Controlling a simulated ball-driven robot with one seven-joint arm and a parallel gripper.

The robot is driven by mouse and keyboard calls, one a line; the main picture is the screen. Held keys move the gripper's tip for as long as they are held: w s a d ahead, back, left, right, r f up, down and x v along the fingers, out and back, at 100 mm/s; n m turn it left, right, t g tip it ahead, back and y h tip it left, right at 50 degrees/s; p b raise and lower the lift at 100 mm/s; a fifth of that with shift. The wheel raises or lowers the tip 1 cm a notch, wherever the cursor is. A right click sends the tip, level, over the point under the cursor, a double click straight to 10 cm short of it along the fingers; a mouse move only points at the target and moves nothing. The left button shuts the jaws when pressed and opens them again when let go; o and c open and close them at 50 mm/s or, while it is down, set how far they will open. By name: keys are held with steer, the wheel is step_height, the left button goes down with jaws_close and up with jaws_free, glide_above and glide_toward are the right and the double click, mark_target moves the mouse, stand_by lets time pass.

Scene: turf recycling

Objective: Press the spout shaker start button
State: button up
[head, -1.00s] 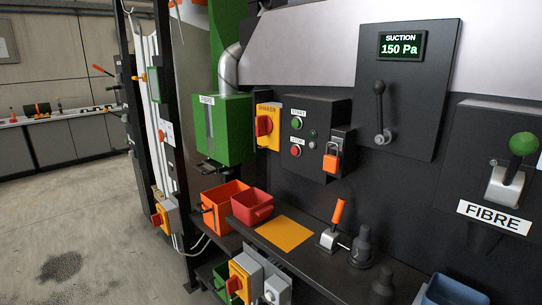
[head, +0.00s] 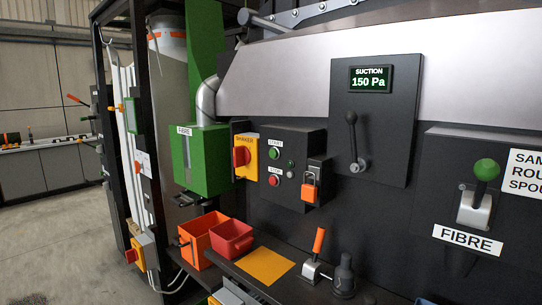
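The green start button (head: 275,154) sits under a START label on a dark control box (head: 292,143) near the picture's middle. A red stop button (head: 274,180) is below it, with a small dark round fitting (head: 291,163) to the right. A yellow SHAKER switch plate (head: 246,157) with a red knob is left of the box. An orange padlock (head: 309,190) hangs on a grey-black fitting at the box's right. My gripper is not in view.
A green FIBRE box (head: 210,160) stands left of the switch. Below are orange (head: 193,240) and red (head: 231,238) bins, a yellow plate (head: 264,265) and an orange-handled clamp (head: 318,243). A SUCTION display (head: 370,79) reads 150 Pa. Bare floor (head: 50,245) lies left.

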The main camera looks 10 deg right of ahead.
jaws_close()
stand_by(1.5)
